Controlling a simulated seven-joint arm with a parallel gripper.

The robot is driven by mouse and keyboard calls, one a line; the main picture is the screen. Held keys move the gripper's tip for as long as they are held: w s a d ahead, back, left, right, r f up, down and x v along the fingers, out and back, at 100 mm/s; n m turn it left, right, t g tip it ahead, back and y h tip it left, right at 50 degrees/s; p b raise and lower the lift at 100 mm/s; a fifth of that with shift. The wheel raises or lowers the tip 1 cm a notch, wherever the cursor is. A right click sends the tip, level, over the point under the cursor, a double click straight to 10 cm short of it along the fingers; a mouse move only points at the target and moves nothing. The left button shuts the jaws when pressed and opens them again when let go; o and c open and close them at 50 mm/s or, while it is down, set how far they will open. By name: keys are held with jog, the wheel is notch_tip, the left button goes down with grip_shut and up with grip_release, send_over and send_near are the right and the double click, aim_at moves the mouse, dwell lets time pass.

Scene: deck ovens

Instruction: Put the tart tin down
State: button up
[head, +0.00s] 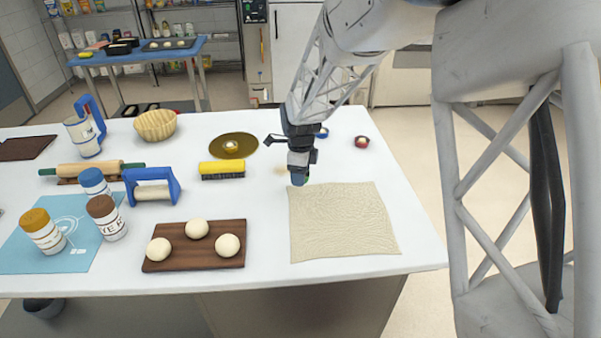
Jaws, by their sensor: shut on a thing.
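My gripper (299,177) points down over the white worktop (265,205), just behind the back left part of a beige cloth-like sheet (342,222). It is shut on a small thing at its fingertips. Only a bluish bit with a touch of green shows there, so I cannot make out the tart tin's shape or tell whether it touches the worktop.
A yellow-and-black brush (222,169) lies left of my gripper. A dark board (195,262) with dough balls is at the front. A small blue round thing (322,132) is behind my gripper. Jars, a rolling pin (88,169) and a basket (155,125) fill the left.

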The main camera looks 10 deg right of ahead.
jog(key=w+a+r+n, duration=0.2)
jog(key=w+a, duration=0.2)
jog(key=w, duration=0.4)
jog(key=w+a+r+n, duration=0.2)
jog(key=w+a, duration=0.2)
jog(key=w, duration=0.3)
notch_tip(320, 180, up, 2)
jog(key=n, duration=0.4)
send_over(244, 142)
jog(key=shift+a, duration=0.1)
jog(key=shift+s+f, duration=0.1)
jog(key=shift+f, duration=3)
jog(key=shift+f, duration=1.9)
jog(key=shift+f, duration=0.15)
